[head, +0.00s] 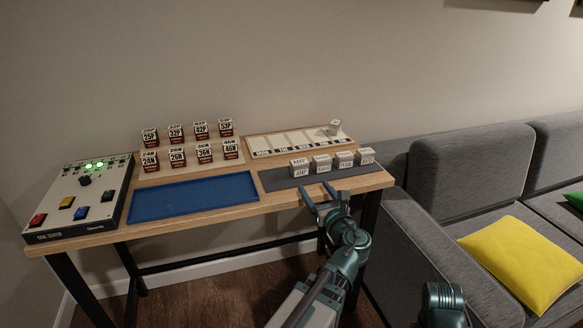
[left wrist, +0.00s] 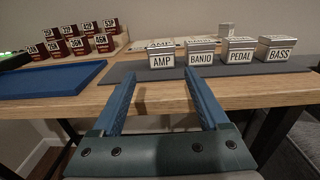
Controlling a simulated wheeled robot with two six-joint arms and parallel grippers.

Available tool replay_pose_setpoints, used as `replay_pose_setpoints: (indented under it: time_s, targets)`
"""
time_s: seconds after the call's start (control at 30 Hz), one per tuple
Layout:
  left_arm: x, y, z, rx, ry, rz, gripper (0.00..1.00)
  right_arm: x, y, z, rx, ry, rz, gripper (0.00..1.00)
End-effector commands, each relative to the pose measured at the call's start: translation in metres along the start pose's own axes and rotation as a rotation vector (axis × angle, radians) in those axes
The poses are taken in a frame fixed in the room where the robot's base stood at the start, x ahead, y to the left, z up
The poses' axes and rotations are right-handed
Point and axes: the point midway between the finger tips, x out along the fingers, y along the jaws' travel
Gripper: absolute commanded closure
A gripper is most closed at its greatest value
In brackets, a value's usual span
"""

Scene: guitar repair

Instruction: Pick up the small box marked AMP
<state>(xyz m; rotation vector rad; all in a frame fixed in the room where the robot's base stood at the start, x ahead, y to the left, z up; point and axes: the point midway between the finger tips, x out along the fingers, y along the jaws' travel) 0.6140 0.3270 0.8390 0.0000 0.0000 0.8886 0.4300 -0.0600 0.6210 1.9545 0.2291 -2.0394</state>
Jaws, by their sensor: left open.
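The small white box marked AMP (head: 299,168) stands at the left end of a row of similar boxes on the dark grey mat (head: 275,182). In the left wrist view the AMP box (left wrist: 161,60) is upright, label facing me, just beyond the fingertips. My left gripper (head: 325,192) is open and empty at the table's front edge; its two fingers also show in the left wrist view (left wrist: 162,88), apart from the box. My right gripper is not in view.
Boxes marked BANJO (left wrist: 201,58), PEDAL (left wrist: 239,56) and BASS (left wrist: 277,54) stand right of AMP. A slotted tray (head: 290,143) with one small box lies behind. Left are an empty blue tray (head: 190,200), several red-and-white boxes (head: 204,152) and a tester console (head: 80,195).

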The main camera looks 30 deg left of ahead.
Motion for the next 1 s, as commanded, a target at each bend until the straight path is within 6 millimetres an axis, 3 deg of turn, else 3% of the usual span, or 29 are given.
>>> replay_pose_setpoints:
  time_s: [0.4,0.83,1.0]
  targets:
    - [0.072,-0.001,0.001,0.000,0.000,0.002,0.22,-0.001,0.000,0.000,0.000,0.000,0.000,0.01]
    - [0.087,-0.001,0.002,0.000,0.000,0.001,0.22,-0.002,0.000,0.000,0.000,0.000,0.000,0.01]
    - [0.107,-0.002,0.007,0.000,0.000,0.003,0.22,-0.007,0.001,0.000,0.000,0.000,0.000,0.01]
